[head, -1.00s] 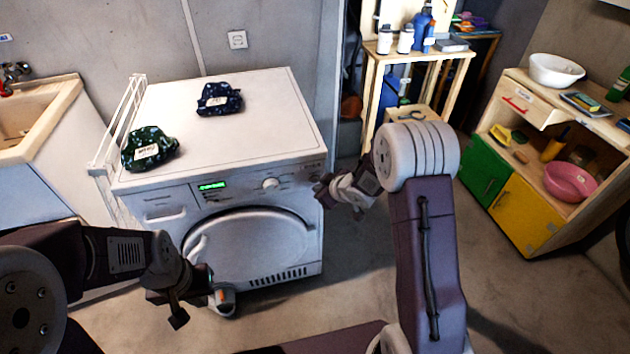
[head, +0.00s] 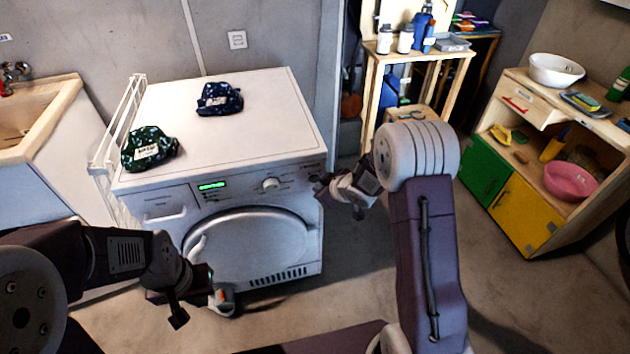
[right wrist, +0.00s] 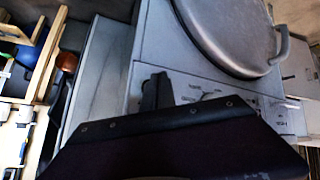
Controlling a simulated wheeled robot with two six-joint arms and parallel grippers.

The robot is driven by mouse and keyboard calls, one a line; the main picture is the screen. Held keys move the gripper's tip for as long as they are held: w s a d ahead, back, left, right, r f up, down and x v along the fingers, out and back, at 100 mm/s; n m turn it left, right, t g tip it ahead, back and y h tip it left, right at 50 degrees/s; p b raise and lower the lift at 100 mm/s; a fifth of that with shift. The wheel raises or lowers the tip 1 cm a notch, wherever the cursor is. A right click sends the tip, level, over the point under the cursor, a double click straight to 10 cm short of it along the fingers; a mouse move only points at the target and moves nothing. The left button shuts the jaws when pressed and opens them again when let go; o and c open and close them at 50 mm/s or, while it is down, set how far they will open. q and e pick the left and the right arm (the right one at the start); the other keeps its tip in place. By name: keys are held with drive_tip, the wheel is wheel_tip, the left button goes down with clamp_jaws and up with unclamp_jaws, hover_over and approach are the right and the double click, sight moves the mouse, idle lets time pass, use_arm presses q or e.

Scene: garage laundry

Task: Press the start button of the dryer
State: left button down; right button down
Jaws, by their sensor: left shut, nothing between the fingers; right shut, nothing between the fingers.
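The white dryer (head: 240,130) stands against the wall, with a round door (head: 245,245) and a control panel (head: 235,190) on its front. The panel has a lit green display (head: 212,186) and a round knob (head: 271,184). I cannot make out the start button clearly. My right gripper (head: 322,190) is shut and empty at the panel's right end; I cannot tell whether it touches. In the right wrist view, a dark finger (right wrist: 156,92) shows beside the panel (right wrist: 205,92). My left gripper (head: 208,290) is shut and empty, low in front of the door.
A green bundle (head: 150,148) and a dark blue bundle (head: 219,99) lie on the dryer top. A white drying rack (head: 122,125) and a sink (head: 40,120) are at left. A wooden shelf (head: 420,57) and a cabinet (head: 520,200) stand at right. Floor between is clear.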

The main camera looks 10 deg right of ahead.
idle(0.5)
drive_tip(key=shift+w+p, duration=0.35)
drive_tip(key=shift+w, duration=0.1)
drive_tip(key=shift+w+p, duration=0.4)
idle(0.4)
idle(0.3)
drive_tip(key=shift+s+b, duration=0.4)
drive_tip(key=shift+s, duration=0.45)
